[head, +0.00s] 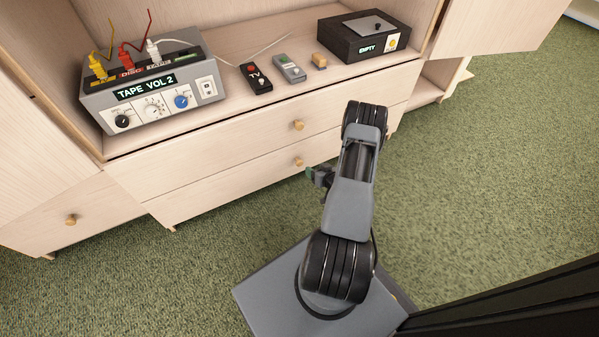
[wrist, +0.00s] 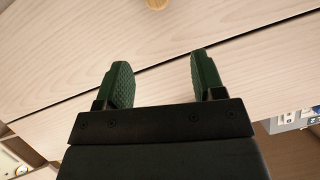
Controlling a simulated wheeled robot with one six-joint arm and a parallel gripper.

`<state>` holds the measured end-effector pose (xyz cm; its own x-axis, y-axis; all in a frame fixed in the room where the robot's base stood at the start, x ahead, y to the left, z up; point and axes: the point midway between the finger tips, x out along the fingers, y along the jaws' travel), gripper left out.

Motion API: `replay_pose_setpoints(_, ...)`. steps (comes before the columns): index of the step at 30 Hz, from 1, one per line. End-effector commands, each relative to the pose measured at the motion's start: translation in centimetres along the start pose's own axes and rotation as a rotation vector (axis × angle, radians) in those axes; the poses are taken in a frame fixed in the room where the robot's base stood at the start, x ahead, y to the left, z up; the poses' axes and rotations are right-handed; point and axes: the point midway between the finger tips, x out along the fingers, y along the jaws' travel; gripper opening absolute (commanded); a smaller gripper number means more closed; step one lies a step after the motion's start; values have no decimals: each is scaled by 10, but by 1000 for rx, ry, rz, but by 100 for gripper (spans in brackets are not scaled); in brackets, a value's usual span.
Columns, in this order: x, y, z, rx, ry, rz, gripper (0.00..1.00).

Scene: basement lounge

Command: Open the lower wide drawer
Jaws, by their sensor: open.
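The lower wide drawer (head: 230,182) is pale wood and shut flush in the cabinet. Its small round brass-coloured knob (head: 299,161) sits in front of my arm's left side. The upper wide drawer (head: 200,152), with a like knob (head: 298,125), is shut above it. My gripper (head: 312,173) is close to the lower knob, partly hidden by my arm. In the wrist view, my gripper (wrist: 161,80) has its two green fingers apart with nothing between them. A knob (wrist: 157,4), apparently the lower one, shows at the top edge, beyond the fingertips.
On the shelf above stand a grey tape box (head: 155,92) with cables, a TV remote (head: 256,77), a grey handheld device (head: 289,68), a small yellowish block (head: 319,61) and a black box (head: 363,38). A side drawer (head: 95,212) is at left. Green carpet (head: 480,160) lies clear at right.

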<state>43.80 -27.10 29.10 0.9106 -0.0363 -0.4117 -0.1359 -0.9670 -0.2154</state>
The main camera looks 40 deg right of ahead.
Motion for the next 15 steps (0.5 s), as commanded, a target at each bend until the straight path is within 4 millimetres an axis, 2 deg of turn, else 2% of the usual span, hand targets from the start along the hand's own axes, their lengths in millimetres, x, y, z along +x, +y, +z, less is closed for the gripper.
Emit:
replay_pose_setpoints(1,2,3,16,15,13,-7,63)
replay_pose_setpoints(4,4,3,27,32,33,-18,63)
replay_pose_setpoints(8,17,3,31,38,43,-25,63)
replay_pose_setpoints(15,63,1,30,37,43,-26,63)
